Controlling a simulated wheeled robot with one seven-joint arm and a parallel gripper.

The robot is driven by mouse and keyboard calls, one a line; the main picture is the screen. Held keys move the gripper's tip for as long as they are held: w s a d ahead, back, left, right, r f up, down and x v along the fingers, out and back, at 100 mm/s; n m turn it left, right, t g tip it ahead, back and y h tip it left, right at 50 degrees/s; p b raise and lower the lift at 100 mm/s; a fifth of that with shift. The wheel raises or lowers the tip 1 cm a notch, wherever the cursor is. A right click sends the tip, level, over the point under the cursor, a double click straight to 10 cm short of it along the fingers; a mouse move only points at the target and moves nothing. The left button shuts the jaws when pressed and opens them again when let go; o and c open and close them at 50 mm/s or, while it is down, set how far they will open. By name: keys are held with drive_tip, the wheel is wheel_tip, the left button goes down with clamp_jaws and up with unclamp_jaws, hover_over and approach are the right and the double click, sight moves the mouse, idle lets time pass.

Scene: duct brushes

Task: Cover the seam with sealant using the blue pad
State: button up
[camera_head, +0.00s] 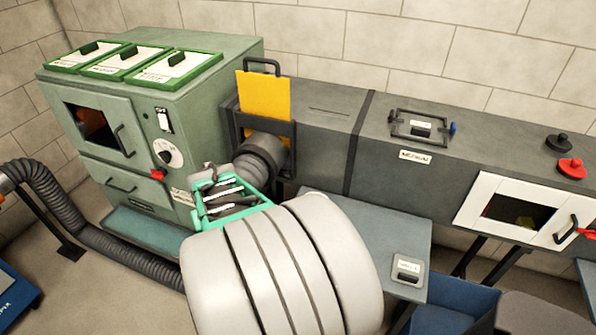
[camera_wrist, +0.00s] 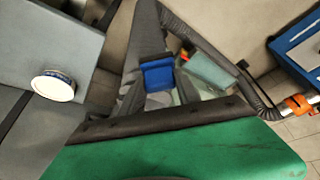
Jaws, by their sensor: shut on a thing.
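My gripper (camera_head: 212,175) is in front of the flexible collar on the duct in the head view, behind the large pale links of my arm. In the wrist view a small blue block, which looks like the blue pad (camera_wrist: 158,75), sits between the dark fingers of my gripper (camera_wrist: 160,92). The gripper is shut on it. The pad cannot be made out in the head view. A dark band (camera_head: 359,140) rings the grey duct at a joint; I cannot tell whether it is the seam. A white round tin (camera_wrist: 53,86) shows in the wrist view; its contents are unclear.
The green machine (camera_head: 150,110) stands left, with a ribbed hose (camera_head: 90,235) below. A yellow plate (camera_head: 263,97) stands upright in the duct (camera_head: 310,115). A grey table (camera_head: 385,235) is right of my arm. A white-framed window (camera_head: 520,210) is farther right.

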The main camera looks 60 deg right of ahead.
drive_tip(key=s+d+f+m+g+h+p, duration=0.15)
drive_tip(key=s+d+m, duration=0.35)
drive_tip(key=d, duration=0.5)
drive_tip(key=s+d+f+m+g, duration=0.1)
drive_tip(key=s+d+f+m, duration=0.1)
drive_tip(key=s+d, duration=0.7)
drive_tip(key=w+d+r+m+g, duration=0.25)
drive_tip(key=d+m, duration=0.25)
drive_tip(key=d, duration=0.4)
drive_tip(key=shift+t+h, duration=0.35)
drive_tip(key=shift+t, duration=0.15)
drive_tip(key=shift+s+d+f+b, duration=0.1)
drive_tip(key=shift+s+f+b, duration=0.05)
drive_tip(key=shift+f+b, duration=0.85)
drive_tip(key=shift+s+d+f+b, duration=0.1)
drive_tip(key=shift+f+b, duration=0.75)
drive_tip(key=shift+f, duration=0.2)
drive_tip(key=shift+a+f+b, duration=0.1)
drive_tip(key=shift+f+b, duration=0.4)
drive_tip(key=shift+f, duration=0.1)
wheel_tip(320, 180, up, 7)
drive_tip(key=p, duration=0.4)
